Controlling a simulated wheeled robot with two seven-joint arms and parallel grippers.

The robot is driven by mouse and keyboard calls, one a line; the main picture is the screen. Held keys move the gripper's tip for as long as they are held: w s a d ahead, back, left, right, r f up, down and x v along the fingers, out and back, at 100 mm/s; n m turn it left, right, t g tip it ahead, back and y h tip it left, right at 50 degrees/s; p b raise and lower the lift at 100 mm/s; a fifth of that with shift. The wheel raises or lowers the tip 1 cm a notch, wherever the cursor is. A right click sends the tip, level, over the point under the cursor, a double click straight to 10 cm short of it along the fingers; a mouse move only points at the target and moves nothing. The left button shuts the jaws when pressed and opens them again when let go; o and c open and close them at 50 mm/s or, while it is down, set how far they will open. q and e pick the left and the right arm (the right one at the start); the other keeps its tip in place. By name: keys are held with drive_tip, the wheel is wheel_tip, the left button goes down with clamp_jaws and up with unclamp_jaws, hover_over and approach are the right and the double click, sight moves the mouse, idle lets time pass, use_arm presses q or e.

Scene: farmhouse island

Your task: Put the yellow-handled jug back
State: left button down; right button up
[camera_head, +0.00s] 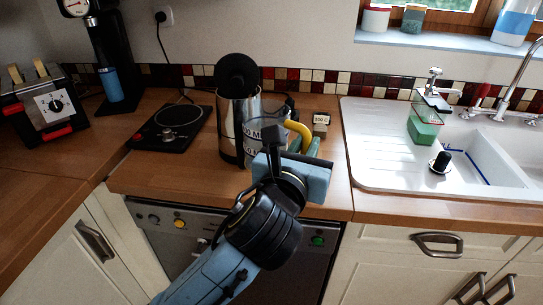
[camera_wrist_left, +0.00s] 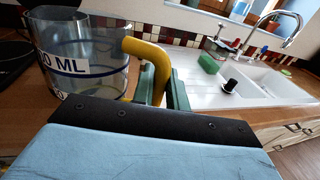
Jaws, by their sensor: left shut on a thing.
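The jug (camera_head: 252,142) is clear with white measure labels and a yellow handle (camera_head: 301,129). It is upright at the counter's middle, partly hidden by my left arm; I cannot tell whether its base touches the worktop. In the left wrist view the jug (camera_wrist_left: 84,52) fills the upper left, and its yellow handle (camera_wrist_left: 150,52) comes down between the green fingers. My left gripper (camera_head: 304,143) is shut on this handle, on the jug's right side; it also shows in the left wrist view (camera_wrist_left: 162,90). My right gripper is in neither view.
A shiny steel pot (camera_head: 228,125) with a black top stands close beside the jug. A small marked block (camera_head: 320,121) is behind the handle. A black hotplate (camera_head: 172,127) lies left, a toaster (camera_head: 42,105) further left. The white sink (camera_head: 372,150) is right.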

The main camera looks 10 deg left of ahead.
use_arm(q)
drive_tip(key=w+d+m+h, duration=0.1)
drive_tip(key=w+d+h, duration=0.1)
drive_tip(key=w+d, duration=0.8)
drive_tip(key=shift+w+d+f+m, duration=0.25)
drive_tip(key=shift+d+f+m, duration=0.1)
drive_tip(key=shift+d, duration=0.4)
drive_tip(key=shift+f, duration=3.9)
drive_tip(key=shift+f, duration=0.7)
drive_tip(key=c, duration=0.7)
unclamp_jaws()
drive_tip(key=shift+c, duration=0.2)
drive_tip(key=shift+s+a, duration=0.1)
drive_tip(key=shift+s, duration=0.1)
drive_tip(key=v, duration=1.3)
drive_tip(key=shift+s+a, duration=0.25)
drive_tip(key=shift+a, duration=0.05)
